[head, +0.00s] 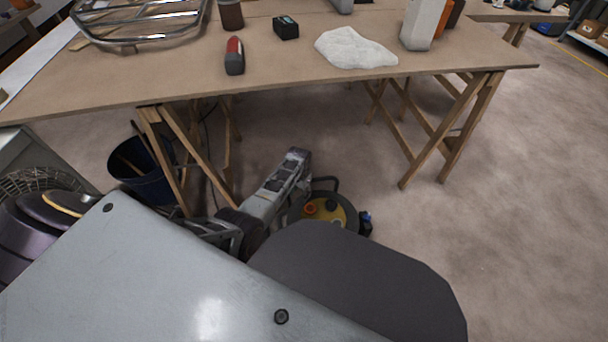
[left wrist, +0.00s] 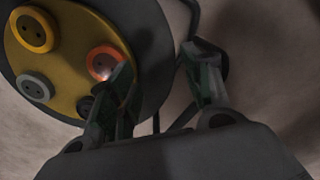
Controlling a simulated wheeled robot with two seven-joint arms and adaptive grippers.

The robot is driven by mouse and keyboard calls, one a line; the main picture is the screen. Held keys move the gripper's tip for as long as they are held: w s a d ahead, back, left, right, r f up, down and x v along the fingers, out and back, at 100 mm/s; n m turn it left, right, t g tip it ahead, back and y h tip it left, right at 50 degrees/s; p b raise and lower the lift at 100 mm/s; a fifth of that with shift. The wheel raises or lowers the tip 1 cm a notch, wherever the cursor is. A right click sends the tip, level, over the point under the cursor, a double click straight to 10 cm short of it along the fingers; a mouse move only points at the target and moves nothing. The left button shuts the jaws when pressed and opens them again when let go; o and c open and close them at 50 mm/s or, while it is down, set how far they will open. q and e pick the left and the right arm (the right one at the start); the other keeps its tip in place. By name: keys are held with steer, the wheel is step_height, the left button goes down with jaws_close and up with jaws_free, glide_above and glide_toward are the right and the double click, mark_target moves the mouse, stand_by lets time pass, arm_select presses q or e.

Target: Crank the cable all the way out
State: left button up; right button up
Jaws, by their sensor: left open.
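The cable reel (head: 345,212) stands on the floor below the workbench, with a yellow face, round sockets and a dark rim. A dark tubular handle rises behind it. In the left wrist view the yellow face (left wrist: 62,65) fills the upper left, with an orange-ringed socket close to one finger. My left gripper (left wrist: 157,57) is open beside the reel, with dark reel parts seen between and behind its fingers. Touch is unclear. In the head view my left arm covers the reel's left side, and the fingertips cannot be made out. I cannot clearly pick out the crank. My right gripper is not seen.
The workbench (head: 170,92) on wooden trestles (head: 455,125) stands beyond the reel, holding a chrome rack (head: 140,38), a white cloth (head: 355,50) and a bottle (head: 418,25). A dark bucket (head: 150,185) stands left. The floor (head: 530,200) at right is clear.

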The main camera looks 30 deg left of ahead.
arm_select(q)
steer(key=shift+w+d+m+b, duration=0.25)
steer(key=shift+w+m+b, duration=0.3)
steer(key=shift+b, duration=0.35)
steer(key=shift+w+d+m+b, duration=0.2)
steer(key=shift+w+m+b, duration=0.3)
steer(key=shift+b, duration=0.4)
step_height(320, 180, up, 12)
steer(key=p, duration=0.6)
